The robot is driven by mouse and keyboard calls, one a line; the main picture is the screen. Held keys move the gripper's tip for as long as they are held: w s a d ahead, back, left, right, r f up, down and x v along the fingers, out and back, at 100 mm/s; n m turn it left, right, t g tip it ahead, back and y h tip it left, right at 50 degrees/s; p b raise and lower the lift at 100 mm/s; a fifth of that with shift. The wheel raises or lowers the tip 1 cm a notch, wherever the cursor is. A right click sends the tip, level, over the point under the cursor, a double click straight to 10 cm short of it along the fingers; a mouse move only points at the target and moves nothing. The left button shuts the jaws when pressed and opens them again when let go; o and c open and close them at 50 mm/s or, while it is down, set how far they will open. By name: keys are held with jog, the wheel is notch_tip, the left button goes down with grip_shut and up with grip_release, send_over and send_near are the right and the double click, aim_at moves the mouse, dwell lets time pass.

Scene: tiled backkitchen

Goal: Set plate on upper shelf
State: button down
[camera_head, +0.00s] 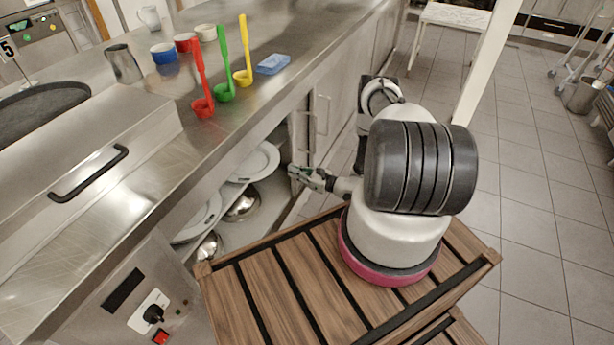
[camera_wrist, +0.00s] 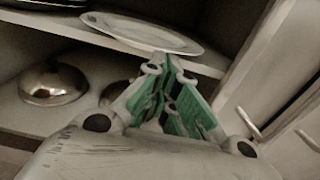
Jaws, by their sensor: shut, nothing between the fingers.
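A white plate (camera_head: 255,162) lies on the upper shelf (camera_head: 228,192) of the open cabinet under the counter. In the wrist view this plate (camera_wrist: 140,32) lies about flat near the front edge of the upper shelf (camera_wrist: 60,22). My gripper (camera_head: 293,171) is at the cabinet opening, to the right of the plate. In the wrist view its green-padded fingers (camera_wrist: 169,62) are shut and empty, with the tips just in front of the plate's rim. I cannot tell whether they touch it. A second white plate (camera_head: 200,222) lies further left on the shelf.
Metal domed lids (camera_head: 242,205) stand on the lower shelf; one shows clearly in the wrist view (camera_wrist: 52,82). An open cabinet door (camera_head: 303,125) with a handle is close beside my gripper. Ladles, cups and a blue sponge (camera_head: 273,64) are on the counter.

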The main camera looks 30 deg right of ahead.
aim_at(273, 164)
jog(key=shift+x, duration=2.2)
jog(key=shift+x, duration=2.95)
jog(key=shift+s+d, duration=0.2)
jog(key=v, duration=1.3)
jog(key=shift+s, duration=0.25)
jog(key=shift+d, duration=0.1)
